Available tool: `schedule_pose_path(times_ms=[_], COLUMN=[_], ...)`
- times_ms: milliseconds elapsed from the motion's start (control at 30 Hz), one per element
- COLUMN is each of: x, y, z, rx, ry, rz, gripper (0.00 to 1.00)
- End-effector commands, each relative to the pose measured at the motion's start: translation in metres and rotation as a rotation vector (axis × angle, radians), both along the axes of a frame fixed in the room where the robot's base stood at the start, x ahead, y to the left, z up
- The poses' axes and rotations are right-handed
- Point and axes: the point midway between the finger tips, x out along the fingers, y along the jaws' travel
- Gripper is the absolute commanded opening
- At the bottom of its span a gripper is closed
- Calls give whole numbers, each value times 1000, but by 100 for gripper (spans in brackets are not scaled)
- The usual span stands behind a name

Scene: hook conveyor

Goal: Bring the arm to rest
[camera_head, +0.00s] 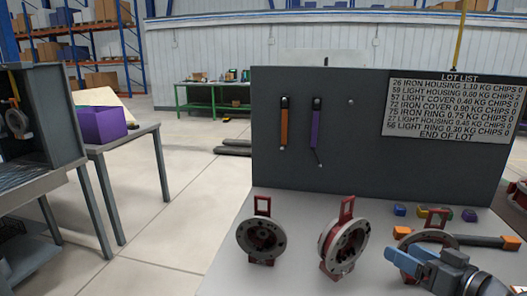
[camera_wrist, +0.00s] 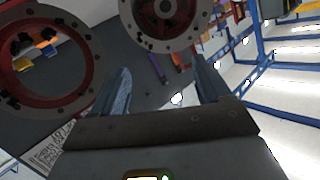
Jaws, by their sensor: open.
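My gripper (camera_wrist: 163,88) is open in the wrist view, with nothing between its two blue-grey fingers. In the head view my gripper (camera_head: 405,262) is at the lower right, above the grey bench top (camera_head: 300,207). A round grey and red part (camera_head: 262,238) stands on the bench, and a second one (camera_head: 343,243) stands right of it; each has a red loop on top. A third ring-shaped part (camera_head: 436,237) is partly hidden behind my gripper. The wrist view shows a large red and grey ring (camera_wrist: 84,75) at left and a round flanged part (camera_wrist: 166,18) at top.
A dark upright panel (camera_head: 330,90) behind the bench carries an orange tool (camera_head: 284,125), a purple tool (camera_head: 316,125) and a lot list (camera_head: 455,105). An orange-ended bar (camera_head: 480,240) and small coloured blocks (camera_head: 433,213) lie at right. A purple bin (camera_head: 102,125) stands on the left table.

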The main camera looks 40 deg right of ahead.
Motion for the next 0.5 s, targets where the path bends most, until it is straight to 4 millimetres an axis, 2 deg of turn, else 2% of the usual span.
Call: schedule_pose_path(times_ms=[33,200,333,500], x=[3,-5,-23,-58], y=[24,85,129,181], z=[-25,-79,-107,-126], rx=[31,64,47,-19], ry=[33,128,184,227], rz=[-6,-56,-73,-57], gripper=[77,77,77,77])
